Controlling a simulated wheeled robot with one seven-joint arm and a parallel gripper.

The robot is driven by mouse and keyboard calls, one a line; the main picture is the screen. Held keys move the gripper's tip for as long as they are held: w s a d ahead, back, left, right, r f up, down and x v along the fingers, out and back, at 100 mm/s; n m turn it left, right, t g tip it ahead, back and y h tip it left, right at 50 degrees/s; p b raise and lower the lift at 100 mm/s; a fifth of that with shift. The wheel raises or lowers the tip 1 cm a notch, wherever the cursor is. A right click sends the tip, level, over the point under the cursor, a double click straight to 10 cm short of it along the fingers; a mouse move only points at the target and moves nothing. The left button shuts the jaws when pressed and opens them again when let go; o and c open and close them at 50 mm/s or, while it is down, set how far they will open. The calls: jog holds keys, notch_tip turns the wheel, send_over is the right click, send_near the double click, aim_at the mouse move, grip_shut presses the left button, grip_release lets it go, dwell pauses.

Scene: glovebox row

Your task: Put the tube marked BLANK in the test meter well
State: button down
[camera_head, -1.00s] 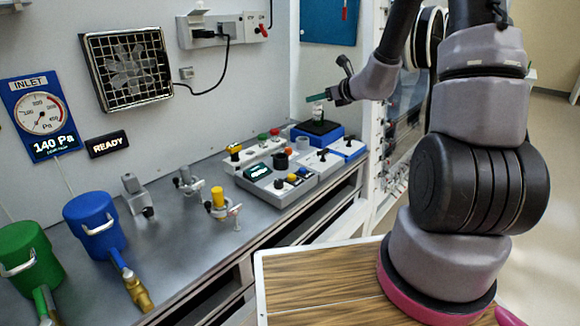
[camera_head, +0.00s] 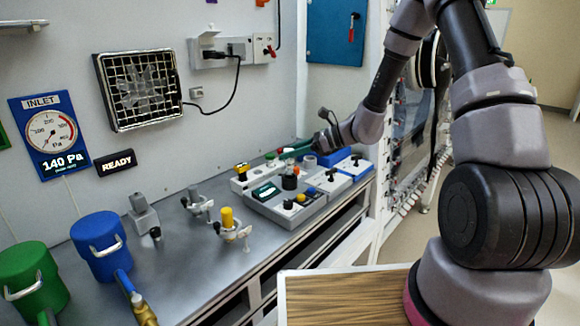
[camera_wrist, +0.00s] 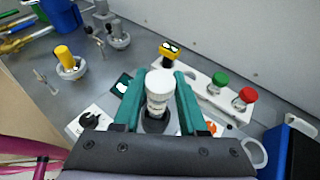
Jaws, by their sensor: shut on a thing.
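My gripper (camera_wrist: 158,100) is shut on a white-capped tube (camera_wrist: 158,84), held between its teal fingers. No BLANK mark is readable on it. In the wrist view the tube lines up with a dark round opening below the fingers. I cannot tell whether its lower end is inside. The meter's display (camera_wrist: 122,85) is lit.
Yellow-topped valve (camera_head: 229,226) and blue canister (camera_head: 98,246) stand left.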

aim_at(290, 164)
jog(key=shift+f, duration=2)
jog(key=shift+f, duration=0.15)
jog(key=shift+c, duration=2.2)
grip_release()
jog(key=shift+d+r, duration=0.15)
jog(key=shift+r, duration=0.1)
jog(key=v, duration=1.1)
jog(key=s+d+r+n+t+h, duration=0.1)
jog(key=s+d+r+n+h, duration=0.2)
jog(key=s+r+n, duration=0.2)
jog(key=s+d+r+n+t+h, duration=0.2)
jog(key=s+d+r+n+h, duration=0.1)
jog(key=s+r, duration=0.7)
jog(key=s+d+r+n+t+h, duration=0.1)
jog(key=s+d+r+n+h, duration=0.3)
jog(key=s+r+n, duration=0.3)
notch_tip(290, 164, up, 4)
jog(key=shift+s+n+t+h, duration=0.3)
jog(key=shift+n+h, duration=0.3)
